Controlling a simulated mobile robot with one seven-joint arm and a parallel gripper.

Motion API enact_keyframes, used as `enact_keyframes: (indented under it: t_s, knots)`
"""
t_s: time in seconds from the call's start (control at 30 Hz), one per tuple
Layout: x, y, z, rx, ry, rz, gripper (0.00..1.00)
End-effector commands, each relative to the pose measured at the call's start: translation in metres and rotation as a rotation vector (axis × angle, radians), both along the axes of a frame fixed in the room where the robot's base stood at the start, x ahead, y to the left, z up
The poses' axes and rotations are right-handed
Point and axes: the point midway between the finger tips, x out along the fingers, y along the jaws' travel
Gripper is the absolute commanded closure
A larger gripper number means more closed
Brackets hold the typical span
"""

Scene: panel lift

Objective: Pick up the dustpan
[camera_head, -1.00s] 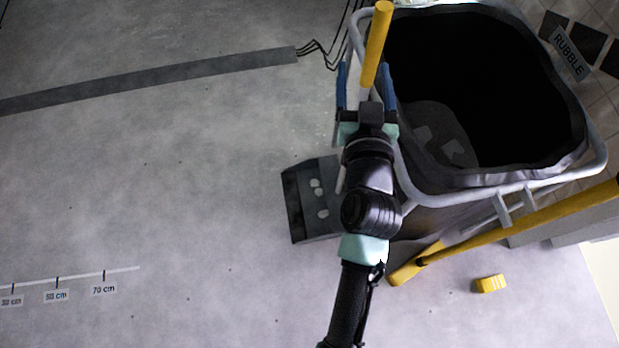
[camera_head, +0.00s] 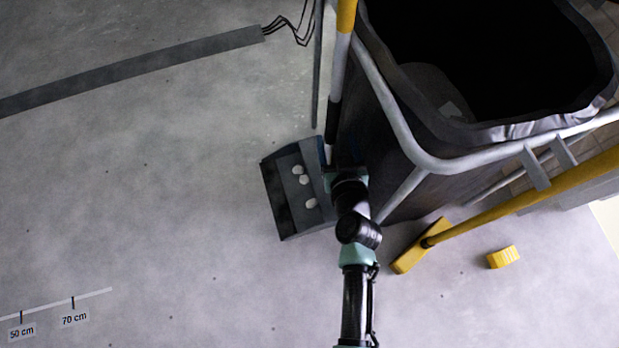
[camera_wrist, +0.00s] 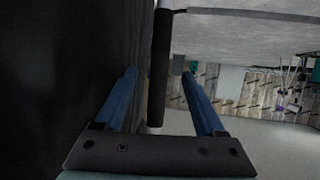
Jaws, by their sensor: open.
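The dustpan (camera_head: 283,214) is a dark grey pan on the concrete floor, with a few white chips in it. Its long upright handle (camera_head: 340,65) has white, black and yellow sections and rises beside the rubble bin. My gripper (camera_head: 325,155) is low by the handle, just above the pan's right side, and partly hides it. In the wrist view, the blue fingers of my gripper (camera_wrist: 160,74) are apart. The handle (camera_wrist: 159,75), black with white below, runs between them, with gaps visible at both sides.
A large black-lined bin (camera_head: 400,115) on a pale tube frame stands close right of the handle. A yellow-handled broom or pusher (camera_head: 425,248) leans there, beside a small yellow block (camera_head: 503,257). A dark floor strip (camera_head: 130,74) lies left; the left floor is mostly clear.

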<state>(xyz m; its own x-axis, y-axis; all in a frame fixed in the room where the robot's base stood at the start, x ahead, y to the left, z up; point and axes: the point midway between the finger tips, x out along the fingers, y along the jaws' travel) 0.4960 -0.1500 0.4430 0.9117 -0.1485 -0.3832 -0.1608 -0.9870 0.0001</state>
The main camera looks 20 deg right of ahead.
Motion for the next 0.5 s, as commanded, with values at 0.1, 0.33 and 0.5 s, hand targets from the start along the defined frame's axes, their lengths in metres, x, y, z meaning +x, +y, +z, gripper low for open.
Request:
enact_keyframes:
  t_s: [0.1, 0.33, 0.5]
  knots:
    - [0.009, -0.002, -0.004, 0.0, -0.001, -0.001, 0.28]
    - [0.028, -0.005, -0.007, 0.0, -0.003, -0.001, 0.28]
    - [0.05, -0.009, -0.015, 0.0, -0.001, -0.001, 0.28]
